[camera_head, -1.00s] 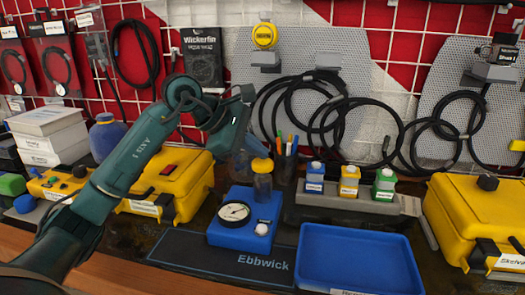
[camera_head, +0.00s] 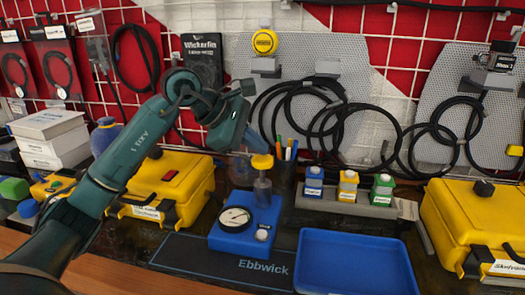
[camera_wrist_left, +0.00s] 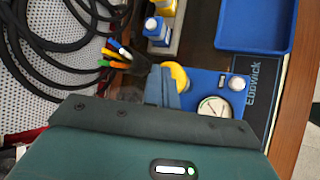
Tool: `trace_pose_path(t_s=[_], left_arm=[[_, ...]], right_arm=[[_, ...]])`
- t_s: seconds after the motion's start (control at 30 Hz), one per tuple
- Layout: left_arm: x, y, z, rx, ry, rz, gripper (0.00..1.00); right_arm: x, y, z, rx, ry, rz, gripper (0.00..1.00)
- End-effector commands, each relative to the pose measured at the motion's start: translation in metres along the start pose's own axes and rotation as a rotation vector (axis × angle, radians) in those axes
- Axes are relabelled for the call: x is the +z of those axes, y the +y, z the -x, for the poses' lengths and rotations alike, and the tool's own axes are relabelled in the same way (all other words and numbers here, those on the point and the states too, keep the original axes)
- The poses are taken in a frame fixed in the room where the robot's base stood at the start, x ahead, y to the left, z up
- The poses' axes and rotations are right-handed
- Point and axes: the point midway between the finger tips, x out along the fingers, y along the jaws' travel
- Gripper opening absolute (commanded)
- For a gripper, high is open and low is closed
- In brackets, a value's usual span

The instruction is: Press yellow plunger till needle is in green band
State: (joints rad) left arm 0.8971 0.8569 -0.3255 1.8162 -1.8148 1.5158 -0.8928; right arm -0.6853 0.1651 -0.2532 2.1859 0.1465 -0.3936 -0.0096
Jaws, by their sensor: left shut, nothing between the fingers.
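The blue regulator base (camera_head: 215,238) stands on a dark mat and carries a white round gauge (camera_head: 236,218). Behind the gauge is a clear cylinder topped by the yellow plunger (camera_head: 262,162). The gauge's needle and any green band are too small to read. In the left wrist view, the plunger (camera_wrist_left: 180,76) and gauge (camera_wrist_left: 213,108) show near the fingers. My left gripper (camera_head: 245,164) is shut and empty, close to the left of the plunger cap. I cannot tell whether it touches the cap. My right gripper is not in view.
A blue tray (camera_head: 357,235) lies to the right of the base. A pen cup (camera_head: 285,172) and several small bottles (camera_head: 348,184) stand behind. Yellow cases (camera_head: 195,178) (camera_head: 455,215) flank the area. Black cable loops (camera_head: 355,125) hang on the back wall.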

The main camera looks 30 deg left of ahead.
Motion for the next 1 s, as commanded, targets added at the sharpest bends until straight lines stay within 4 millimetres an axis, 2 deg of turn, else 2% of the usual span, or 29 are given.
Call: trace_pose_path(t_s=[0.1,0.57,1.0], left_arm=[[0.005,0.005,0.006,0.001,-0.001,0.000,0.00],[0.007,0.008,0.010,0.003,-0.002,0.000,0.00],[0.029,0.030,0.041,0.004,-0.001,0.000,0.00]], right_arm=[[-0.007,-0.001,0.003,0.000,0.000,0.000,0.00],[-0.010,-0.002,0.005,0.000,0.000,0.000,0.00],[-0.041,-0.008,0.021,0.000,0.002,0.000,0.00]])
